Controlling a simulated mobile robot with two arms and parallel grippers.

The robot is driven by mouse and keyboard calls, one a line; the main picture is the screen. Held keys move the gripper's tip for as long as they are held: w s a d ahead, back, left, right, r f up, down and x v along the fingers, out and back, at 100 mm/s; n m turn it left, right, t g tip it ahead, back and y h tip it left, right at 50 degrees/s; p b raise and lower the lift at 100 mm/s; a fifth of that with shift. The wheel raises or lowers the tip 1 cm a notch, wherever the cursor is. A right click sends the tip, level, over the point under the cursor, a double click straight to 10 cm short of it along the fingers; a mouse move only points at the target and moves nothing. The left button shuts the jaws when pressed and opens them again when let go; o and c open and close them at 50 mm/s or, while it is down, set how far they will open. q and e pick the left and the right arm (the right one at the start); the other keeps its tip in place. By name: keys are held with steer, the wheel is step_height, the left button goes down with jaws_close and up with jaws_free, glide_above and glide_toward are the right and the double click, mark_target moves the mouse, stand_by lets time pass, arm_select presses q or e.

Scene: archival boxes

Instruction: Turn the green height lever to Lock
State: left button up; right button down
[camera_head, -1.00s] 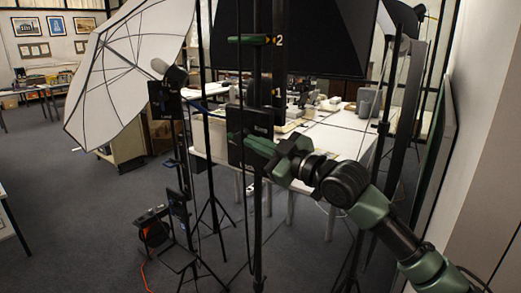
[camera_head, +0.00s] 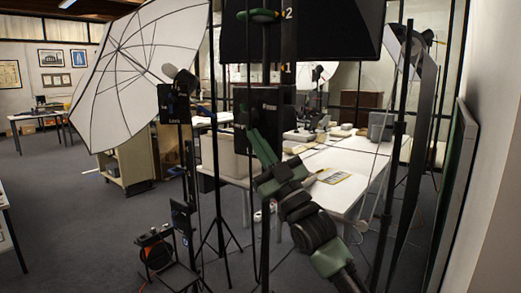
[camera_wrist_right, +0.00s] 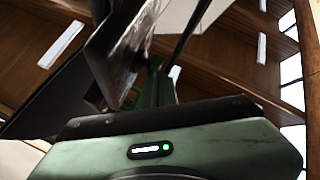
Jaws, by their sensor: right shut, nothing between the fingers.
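A green lever-like piece (camera_head: 262,15) sits high on the dark upright post, beside the mark 2, in the head view. I cannot tell which setting it points to. A dark panel (camera_head: 172,102) on the stand to the left carries small text that looks like Lock. Another dark panel (camera_head: 256,112) is on the middle post. My right gripper (camera_head: 256,140) is shut and empty, well below the green piece and close in view to the middle panel. In the wrist view its green fingers (camera_wrist_right: 155,85) show beside a dark panel (camera_wrist_right: 115,50); contact is unclear. My left gripper is out of view.
A white umbrella (camera_head: 135,70) spreads at the left, and a black softbox (camera_head: 340,38) hangs at top right. Thin stands and tripod legs crowd the middle. A white table (camera_head: 330,185) stands behind them; a wall closes the right. Open carpet (camera_head: 80,220) lies at left.

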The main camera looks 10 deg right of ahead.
steer(key=shift+w+f, duration=0.1)
steer(key=s+d, duration=0.6)
steer(key=s, duration=0.5)
steer(key=shift+s+f+p, duration=0.2)
steer(key=shift+f+p, duration=0.1)
steer(key=shift+f, duration=0.1)
